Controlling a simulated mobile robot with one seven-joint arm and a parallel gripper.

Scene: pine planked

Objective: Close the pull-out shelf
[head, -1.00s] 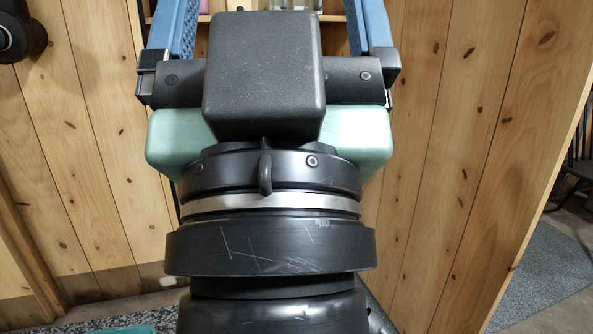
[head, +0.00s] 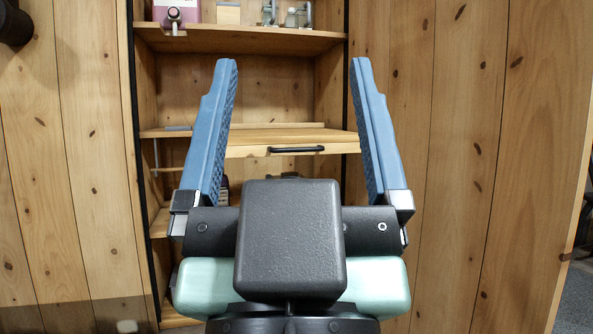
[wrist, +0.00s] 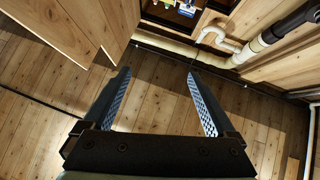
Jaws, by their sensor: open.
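The pull-out shelf (head: 250,150) is a pine board with a black bar handle (head: 296,149) on its front edge, inside an open pine cabinet. Its front sits forward of the shelf boards around it, so it is partly pulled out. My gripper (head: 293,64) is open and empty, its two blue fingers spread wide. In the head view the fingers frame the shelf and handle on either side; I see no clear contact. In the wrist view my gripper (wrist: 160,75) points over a plank surface, and I cannot surely pick out the pull-out shelf there.
An upper shelf (head: 240,38) holds a pink box (head: 183,10) and small metal items (head: 285,14). Pine walls flank the cabinet on both sides. Pale and dark pipes (wrist: 250,45) run along the wall in the wrist view.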

